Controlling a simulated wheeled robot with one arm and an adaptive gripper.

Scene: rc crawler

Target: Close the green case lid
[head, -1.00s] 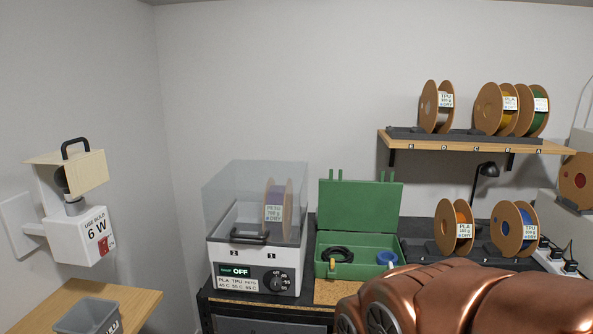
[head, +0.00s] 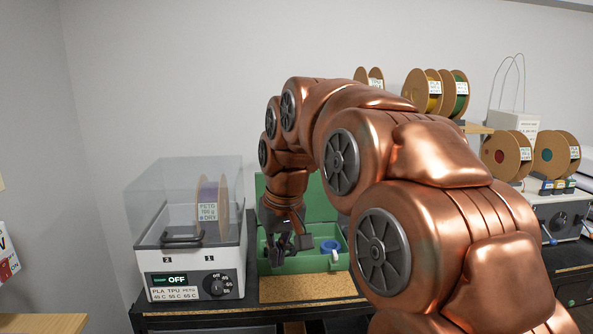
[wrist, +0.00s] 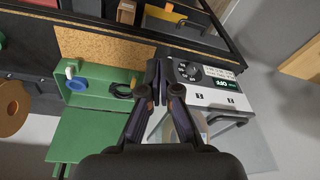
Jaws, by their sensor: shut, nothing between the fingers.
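The green case (head: 300,262) stands open on the bench, right of the filament dryer. Its lid (head: 318,200) stands up at the back, partly hidden by my arm in the head view. In the wrist view the case (wrist: 100,75) holds a blue ring (wrist: 76,85) and a black coil (wrist: 122,91), and the lid (wrist: 85,135) extends away from it. My gripper (head: 290,250) is shut and empty, pointing down over the left part of the case. In the wrist view my gripper (wrist: 157,68) shows beside the case's dryer-side end; I cannot tell whether it touches.
The filament dryer (head: 195,265) with its clear cover stands close to the left of the case. A cork mat (head: 308,288) lies clear in front of the case. Filament spools (head: 507,158) stand to the right, and more sit on the wall shelf.

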